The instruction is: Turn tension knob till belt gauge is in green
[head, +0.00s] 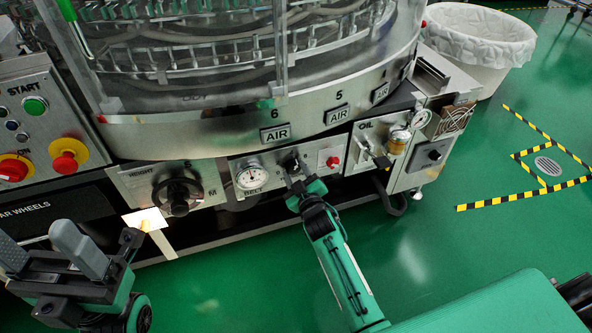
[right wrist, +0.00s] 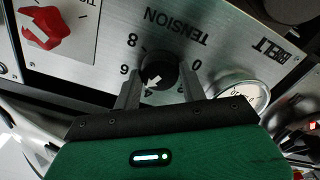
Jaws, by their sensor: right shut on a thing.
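The black tension knob (right wrist: 158,72) sits on the grey TENSION panel, which appears upside down in the right wrist view. My right gripper (right wrist: 160,86) is shut on the knob, one finger on each side. The knob's white pointer lies near the 4 on the dial. The round white belt gauge (head: 252,177) is left of the knob in the head view; its coloured zones are too small to read. It also shows partly in the right wrist view (right wrist: 245,93), its needle unclear. My left gripper (head: 45,250) is open and empty at the lower left.
A red switch (head: 333,162) is right of the knob. The black height handwheel (head: 177,196) is left of the gauge. A control box (head: 45,120) with red and green buttons stands at far left. A white bin (head: 478,45) is at the back right. Open green floor lies right.

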